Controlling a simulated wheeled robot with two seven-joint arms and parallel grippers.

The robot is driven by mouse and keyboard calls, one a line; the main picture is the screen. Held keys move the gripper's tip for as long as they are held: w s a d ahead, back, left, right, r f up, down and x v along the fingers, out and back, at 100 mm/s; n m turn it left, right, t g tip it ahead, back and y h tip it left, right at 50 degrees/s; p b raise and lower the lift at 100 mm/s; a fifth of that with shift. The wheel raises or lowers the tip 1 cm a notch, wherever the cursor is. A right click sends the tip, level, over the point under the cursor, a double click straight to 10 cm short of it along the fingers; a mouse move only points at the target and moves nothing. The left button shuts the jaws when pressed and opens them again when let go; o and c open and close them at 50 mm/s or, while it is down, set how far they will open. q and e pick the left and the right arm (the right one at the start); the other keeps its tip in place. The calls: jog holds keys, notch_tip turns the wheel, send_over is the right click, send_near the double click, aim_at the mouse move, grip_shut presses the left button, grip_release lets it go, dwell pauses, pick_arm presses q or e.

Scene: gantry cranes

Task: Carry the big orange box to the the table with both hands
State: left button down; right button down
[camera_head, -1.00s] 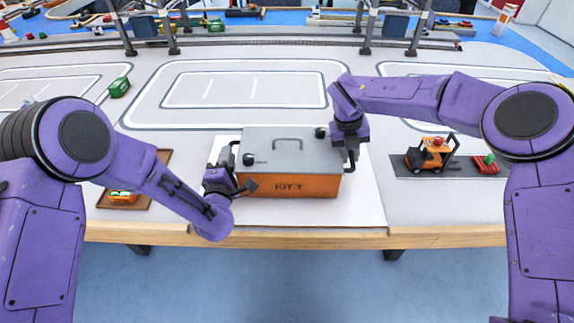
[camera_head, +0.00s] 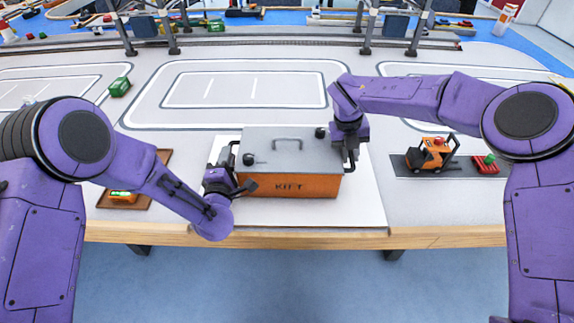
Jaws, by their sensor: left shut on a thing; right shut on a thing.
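The big orange box (camera_head: 310,185) has a grey lid with a handle on top and dark lettering on its front. It is upright over a white sheet (camera_head: 360,210) near the front edge of the table (camera_head: 430,215). My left gripper (camera_head: 240,180) is at the box's left side, shut on it, probably by a side handle. My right gripper (camera_head: 350,158) is at the box's right side and shut on it. The fingertips are partly hidden, and I cannot tell whether the box touches the sheet.
A brown tray (camera_head: 140,203) lies at the left, partly behind my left arm. A green container (camera_head: 120,87) stands farther back. The marked area behind the box is clear.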

pick_arm(q)
jog(key=shift+w+r, duration=0.1)
jog(key=shift+r, duration=0.05)
pick_arm(e)
jog(key=shift+w+r, duration=0.1)
dwell(0.4)
